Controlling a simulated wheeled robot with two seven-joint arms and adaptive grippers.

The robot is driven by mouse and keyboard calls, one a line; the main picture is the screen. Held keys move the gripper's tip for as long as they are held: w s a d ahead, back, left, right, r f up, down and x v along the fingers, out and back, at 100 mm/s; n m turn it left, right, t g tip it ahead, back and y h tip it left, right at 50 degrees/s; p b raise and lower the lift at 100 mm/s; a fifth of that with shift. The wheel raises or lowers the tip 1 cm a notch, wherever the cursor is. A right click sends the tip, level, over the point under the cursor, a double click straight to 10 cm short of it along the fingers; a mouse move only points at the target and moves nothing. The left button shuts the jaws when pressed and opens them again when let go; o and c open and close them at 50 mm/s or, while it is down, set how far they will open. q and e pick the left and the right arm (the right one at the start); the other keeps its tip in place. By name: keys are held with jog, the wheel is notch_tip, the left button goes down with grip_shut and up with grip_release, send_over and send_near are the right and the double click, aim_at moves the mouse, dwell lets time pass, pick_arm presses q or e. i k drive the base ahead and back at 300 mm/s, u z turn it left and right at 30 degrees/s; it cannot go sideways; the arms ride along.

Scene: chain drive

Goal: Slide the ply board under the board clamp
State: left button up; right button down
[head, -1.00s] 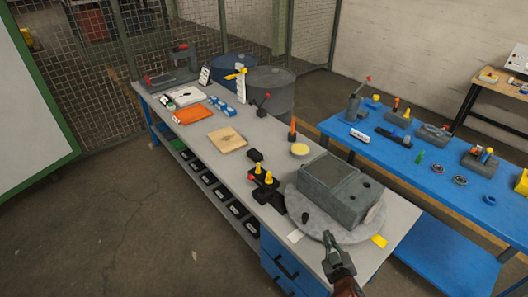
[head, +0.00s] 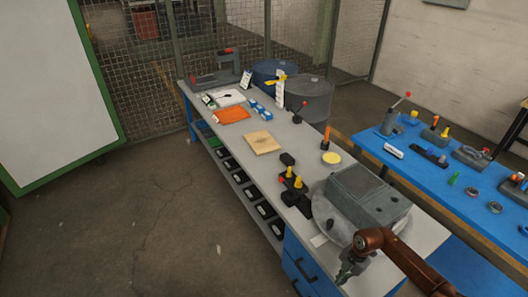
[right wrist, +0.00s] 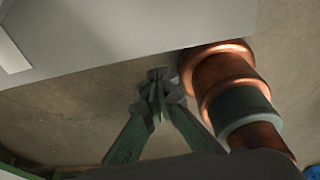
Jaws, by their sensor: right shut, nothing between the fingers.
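The ply board (head: 262,143), a tan square with a darker mark, lies flat on the long grey bench. A small dark lever clamp with a red knob (head: 298,116) stands behind it to the right; a black fixture with yellow knobs and a red knob (head: 291,190) stands nearer. I cannot tell which is the board clamp. The board is apart from both. My right gripper (head: 343,274) is at the bench's near edge, well away from the board. In the right wrist view its fingers (right wrist: 158,84) are together and empty. My left gripper is not in view.
A grey block (head: 366,196) on a round plate fills the bench's near end. A yellow disc (head: 331,158) and an orange-topped post (head: 326,138) stand behind. An orange sheet (head: 232,115) and blue parts (head: 260,110) lie beyond the board. Bare bench surrounds the board.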

aim_at(262, 143)
jog(key=u, duration=0.5)
jog(key=i, duration=2.4)
jog(key=z, duration=0.3)
jog(key=i, duration=1.2)
jog(key=z, duration=0.2)
